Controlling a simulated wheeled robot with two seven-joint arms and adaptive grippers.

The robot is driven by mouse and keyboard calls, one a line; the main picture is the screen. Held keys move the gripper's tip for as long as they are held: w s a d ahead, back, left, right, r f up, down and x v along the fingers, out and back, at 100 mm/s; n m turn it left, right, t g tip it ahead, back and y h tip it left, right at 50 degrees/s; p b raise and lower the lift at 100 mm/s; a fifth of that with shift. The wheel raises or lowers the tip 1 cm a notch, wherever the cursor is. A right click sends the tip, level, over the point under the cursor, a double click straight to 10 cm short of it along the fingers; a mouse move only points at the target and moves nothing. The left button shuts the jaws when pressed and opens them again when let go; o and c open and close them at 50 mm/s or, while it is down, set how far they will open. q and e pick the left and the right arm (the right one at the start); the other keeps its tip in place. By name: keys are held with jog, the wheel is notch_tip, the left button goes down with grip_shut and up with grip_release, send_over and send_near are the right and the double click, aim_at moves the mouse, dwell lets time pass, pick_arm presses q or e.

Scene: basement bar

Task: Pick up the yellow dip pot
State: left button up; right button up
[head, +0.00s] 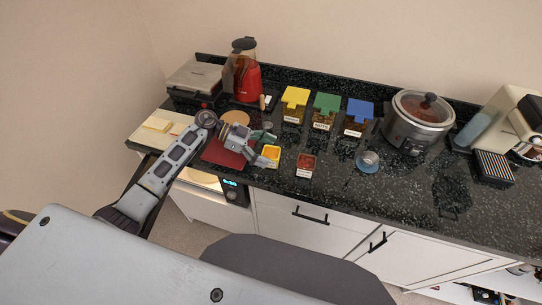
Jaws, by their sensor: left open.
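The yellow dip pot (271,153), a small square pot with yellow contents, stands near the front edge of the dark counter. My left gripper (264,149) is open, just left of the pot. One finger lies towards the back of the counter, the other towards the front by the pot's near left side. Whether a finger touches the pot cannot be told. My right gripper is not in view.
A red dip pot (305,166) stands right of the yellow one. Behind are yellow (295,95), green (326,102) and blue (359,109) lidded containers. A red board (221,154) lies left, under my gripper.

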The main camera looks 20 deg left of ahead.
pick_arm(q)
jog(key=shift+x, duration=0.9)
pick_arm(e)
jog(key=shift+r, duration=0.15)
pick_arm(q)
jog(key=c, duration=1.2)
jog(key=shift+a+r, duration=0.1)
jog(key=shift+r, duration=0.05)
jog(key=shift+c, duration=0.2)
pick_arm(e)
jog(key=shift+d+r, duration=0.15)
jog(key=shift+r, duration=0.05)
pick_arm(q)
jog(key=shift+r+p, duration=0.7)
jog(key=shift+p, duration=0.35)
jog(key=shift+r+p, duration=0.75)
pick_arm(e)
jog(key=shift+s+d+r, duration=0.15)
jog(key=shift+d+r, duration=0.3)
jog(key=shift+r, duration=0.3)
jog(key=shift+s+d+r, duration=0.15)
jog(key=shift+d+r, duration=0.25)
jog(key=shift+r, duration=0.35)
